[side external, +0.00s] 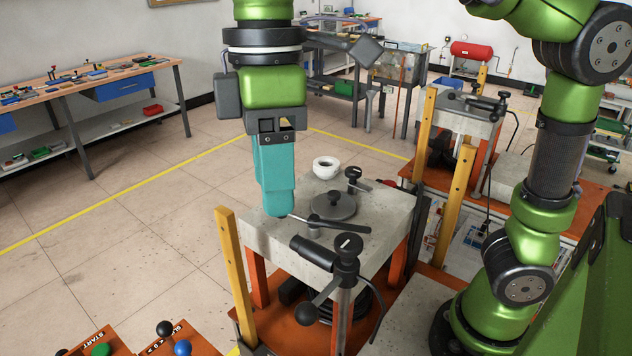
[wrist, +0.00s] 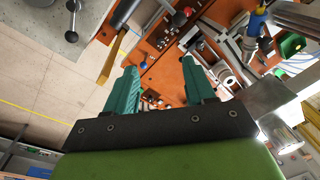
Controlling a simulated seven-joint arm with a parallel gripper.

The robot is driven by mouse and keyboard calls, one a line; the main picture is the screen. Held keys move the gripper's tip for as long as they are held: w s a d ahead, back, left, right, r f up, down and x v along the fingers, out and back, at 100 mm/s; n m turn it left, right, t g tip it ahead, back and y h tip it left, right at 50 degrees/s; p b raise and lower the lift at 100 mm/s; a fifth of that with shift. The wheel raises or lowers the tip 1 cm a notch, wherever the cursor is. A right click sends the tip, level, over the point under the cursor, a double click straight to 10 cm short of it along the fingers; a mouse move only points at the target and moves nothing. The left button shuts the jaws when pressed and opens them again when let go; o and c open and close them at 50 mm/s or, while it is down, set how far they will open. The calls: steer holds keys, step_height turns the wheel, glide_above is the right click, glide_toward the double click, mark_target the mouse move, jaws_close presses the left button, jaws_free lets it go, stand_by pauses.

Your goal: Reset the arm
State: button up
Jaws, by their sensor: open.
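My gripper (side external: 279,212) points straight down, with teal fingers, beside the left part of a grey stone-topped stand (side external: 385,215). In the side view one finger largely covers the other. In the wrist view my gripper (wrist: 158,65) shows its two teal fingers spread apart, with nothing between them. Whether the fingertips touch the stand cannot be told. My green arm comes from the right and over the top of the side view.
On the stand are a grey round plate (side external: 333,206), a white ring (side external: 326,167) and black-handled clamps (side external: 346,250). A yellow post (side external: 234,275) rises at its front left. An orange panel with a green button (side external: 101,349) is at lower left. Open floor lies left.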

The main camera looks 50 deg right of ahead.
steer(key=d+f+m+t, duration=0.2)
steer(key=d+f+m, duration=0.2)
steer(key=d+m, duration=0.1)
steer(key=d+f+m+t, duration=0.3)
steer(key=d+f+m, duration=0.1)
steer(key=d, duration=0.4)
steer(key=d+f+m+t+y, duration=0.1)
steer(key=d+f+m+t, duration=0.2)
steer(key=d, duration=0.4)
steer(key=shift+s+f+m, duration=0.1)
steer(key=shift+f+m, duration=0.2)
steer(key=shift+m, duration=0.4)
steer(key=shift+s+f+m, duration=0.1)
steer(key=shift+f+m, duration=0.2)
steer(key=shift+m, duration=0.4)
